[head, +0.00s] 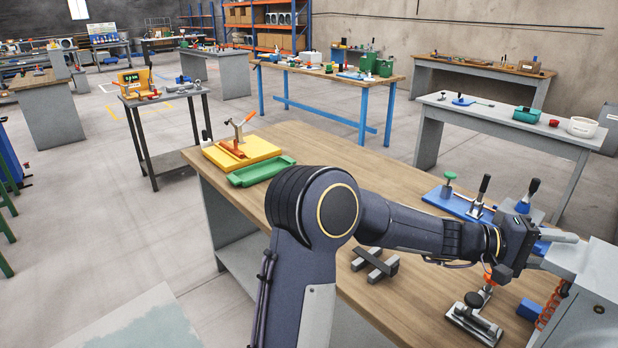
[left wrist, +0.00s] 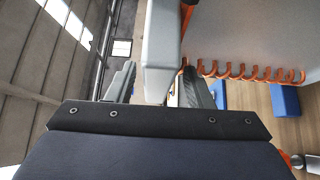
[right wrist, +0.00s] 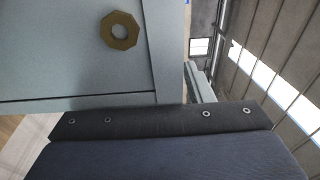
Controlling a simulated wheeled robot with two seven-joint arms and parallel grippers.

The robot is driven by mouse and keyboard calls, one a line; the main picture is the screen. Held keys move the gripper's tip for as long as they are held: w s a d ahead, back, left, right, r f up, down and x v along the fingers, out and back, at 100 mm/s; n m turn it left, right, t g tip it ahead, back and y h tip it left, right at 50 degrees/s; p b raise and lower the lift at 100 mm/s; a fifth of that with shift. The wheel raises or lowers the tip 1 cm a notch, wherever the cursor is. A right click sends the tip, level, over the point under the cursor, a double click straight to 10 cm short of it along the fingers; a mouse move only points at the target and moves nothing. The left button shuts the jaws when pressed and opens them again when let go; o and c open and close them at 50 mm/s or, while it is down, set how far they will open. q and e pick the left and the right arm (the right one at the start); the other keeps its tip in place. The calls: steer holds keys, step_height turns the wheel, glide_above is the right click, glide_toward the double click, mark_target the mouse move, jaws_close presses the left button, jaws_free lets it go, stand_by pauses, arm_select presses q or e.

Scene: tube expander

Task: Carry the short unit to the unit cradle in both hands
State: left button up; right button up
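A pale grey box with an orange coiled hose, which I take as the short unit (head: 585,285), stands at the right edge of the head view. My left gripper (head: 533,236) is at its upper side. In the left wrist view a pale grey bar (left wrist: 163,45) lies between its parted fingers (left wrist: 157,88), with a small gap at the left finger. My right gripper is outside the head view. In its wrist view one finger (right wrist: 200,85) shows beside a grey panel (right wrist: 60,50) with a brass hex piece; the other finger is hidden. I cannot identify the unit cradle.
The wooden bench (head: 400,300) holds a blue fixture (head: 460,203) with upright handles, dark bars (head: 375,264), a metal clamp (head: 472,318) and a blue block (head: 528,309). A green tray (head: 261,171) and a yellow base (head: 240,153) sit at its far-left end.

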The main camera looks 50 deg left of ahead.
arm_select(q)
steer(key=o, duration=0.6)
steer(key=shift+c, duration=0.2)
steer(key=shift+f, duration=0.4)
arm_select(e)
steer(key=shift+o, duration=0.2)
steer(key=shift+f, duration=0.5)
arm_select(q)
steer(key=shift+r, duration=0.1)
arm_select(e)
steer(key=o, duration=0.4)
steer(key=shift+r, duration=0.15)
arm_select(q)
steer(key=shift+r, duration=0.15)
arm_select(e)
steer(key=shift+o, duration=0.6)
steer(key=shift+r, duration=0.15)
arm_select(q)
steer(key=shift+r, duration=0.1)
arm_select(e)
steer(key=shift+r, duration=0.1)
